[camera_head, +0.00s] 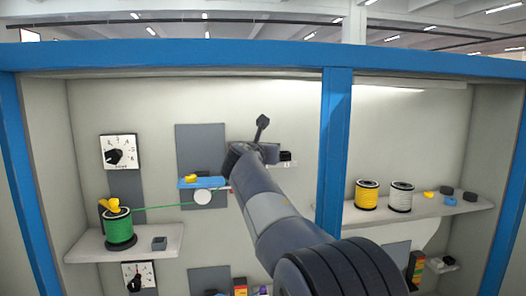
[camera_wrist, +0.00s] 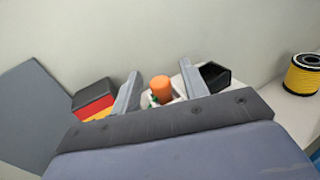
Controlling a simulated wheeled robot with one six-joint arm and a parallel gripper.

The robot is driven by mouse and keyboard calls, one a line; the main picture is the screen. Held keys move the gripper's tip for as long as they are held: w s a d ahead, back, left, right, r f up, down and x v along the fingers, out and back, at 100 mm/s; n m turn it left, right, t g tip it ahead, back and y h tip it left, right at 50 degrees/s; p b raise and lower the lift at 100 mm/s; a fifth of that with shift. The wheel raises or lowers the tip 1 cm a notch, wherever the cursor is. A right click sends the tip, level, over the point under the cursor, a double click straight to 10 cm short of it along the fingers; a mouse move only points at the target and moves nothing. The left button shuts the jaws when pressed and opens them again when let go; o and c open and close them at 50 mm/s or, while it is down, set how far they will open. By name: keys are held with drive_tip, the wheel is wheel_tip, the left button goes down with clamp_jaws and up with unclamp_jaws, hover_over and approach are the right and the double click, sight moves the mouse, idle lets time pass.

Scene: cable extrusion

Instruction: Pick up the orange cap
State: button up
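Gaps show between the cap and both fingers, and nothing is held. I cannot tell how deep the cap sits between them. In the head view, my arm reaches up toward the back wall, and the orange cap cannot be made out there.
A black and red box (camera_wrist: 94,96) stands left of the fingers, and a black-topped piece (camera_wrist: 214,75) stands right. A yellow spool (camera_wrist: 302,74) is farther right. In the head view, a blue post (camera_head: 335,150) rises beside my arm. A green spool (camera_head: 119,229) sits on the left shelf.

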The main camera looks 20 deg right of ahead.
clamp_jaws()
idle(0.4)
drive_tip(key=shift+s+r, duration=0.2)
drive_tip(key=shift+r, duration=0.35)
wheel_tip(320, 180, up, 5)
drive_tip(key=shift+r+p, duration=0.15)
drive_tip(key=shift+p, duration=0.35)
drive_tip(key=shift+s+a+r, duration=0.1)
drive_tip(key=shift+s+r, duration=0.1)
drive_tip(key=shift+r, duration=0.1)
drive_tip(key=s+a+r+b, duration=0.1)
drive_tip(key=s+a, duration=0.1)
drive_tip(key=s, duration=0.7)
drive_tip(key=s+a+r+b, duration=0.1)
drive_tip(key=s+r, duration=0.1)
drive_tip(key=s, duration=0.7)
drive_tip(key=shift+s+a, duration=0.4)
